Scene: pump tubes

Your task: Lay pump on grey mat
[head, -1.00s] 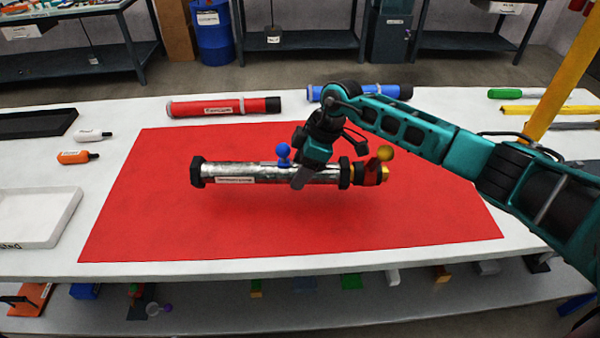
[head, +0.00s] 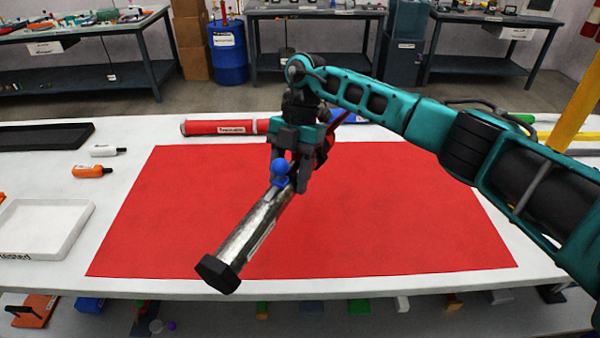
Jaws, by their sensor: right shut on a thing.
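A silver pump tube (head: 248,232) with a black hexagonal end cap and a blue ball-topped valve is in my right gripper (head: 291,180). The gripper is shut around the tube close to the blue valve. The large mat (head: 400,220) on the white table looks red, and no grey mat shows. My left gripper is not in view.
A red tube (head: 215,127) and a partly hidden blue tube (head: 347,117) lie behind the mat. A white tray (head: 70,228), an orange bottle (head: 90,171), a white bottle (head: 106,151) and a black tray (head: 45,136) are at the left. The mat is otherwise bare.

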